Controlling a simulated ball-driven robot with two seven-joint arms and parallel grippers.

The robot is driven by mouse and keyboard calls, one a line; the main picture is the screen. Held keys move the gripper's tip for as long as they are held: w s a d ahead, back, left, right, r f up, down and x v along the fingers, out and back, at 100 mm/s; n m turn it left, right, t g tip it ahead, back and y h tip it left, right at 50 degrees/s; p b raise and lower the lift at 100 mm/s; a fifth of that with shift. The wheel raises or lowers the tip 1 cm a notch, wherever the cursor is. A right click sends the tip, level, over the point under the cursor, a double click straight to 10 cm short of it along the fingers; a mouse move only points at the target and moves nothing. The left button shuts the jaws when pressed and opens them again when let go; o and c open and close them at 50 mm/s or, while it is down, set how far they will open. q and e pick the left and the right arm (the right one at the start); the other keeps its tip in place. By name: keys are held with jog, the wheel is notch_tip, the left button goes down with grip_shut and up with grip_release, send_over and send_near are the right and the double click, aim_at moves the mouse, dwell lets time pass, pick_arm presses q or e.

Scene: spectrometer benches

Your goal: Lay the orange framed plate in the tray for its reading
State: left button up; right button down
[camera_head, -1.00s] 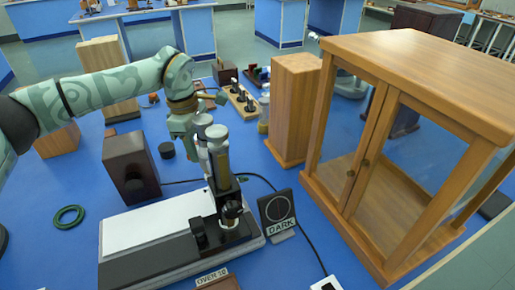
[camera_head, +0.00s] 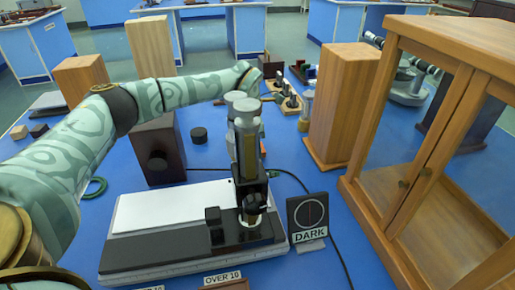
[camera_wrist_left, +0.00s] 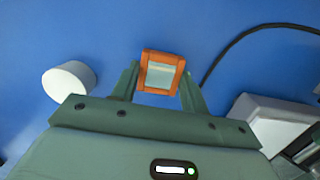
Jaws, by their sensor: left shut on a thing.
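The orange framed plate (camera_wrist_left: 147,86) has a pale grey-green middle and sits between the fingers of my left gripper (camera_wrist_left: 160,78) in the left wrist view, above the blue bench top. My left gripper is shut on it. In the head view my left arm reaches across behind the instrument column (camera_head: 250,160), which hides most of the gripper. I cannot make out the reading tray for certain; a brown edge (camera_head: 226,284) shows at the bottom, behind an "OVER 10" label (camera_head: 222,276). My right gripper is out of view.
The instrument base (camera_head: 160,249) with a white top stands front centre, beside a "DARK" sign (camera_head: 309,216). A dark box (camera_head: 158,150), a black cylinder (camera_head: 199,135) and a wooden block (camera_head: 342,105) stand behind. A glass-doored cabinet (camera_head: 398,195) fills the right. A cable crosses the bench.

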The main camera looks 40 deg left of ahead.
pick_arm(q)
jog(key=shift+f, duration=0.35)
jog(key=shift+r, duration=0.15)
jog(key=o, duration=1)
jog(key=shift+o, duration=0.2)
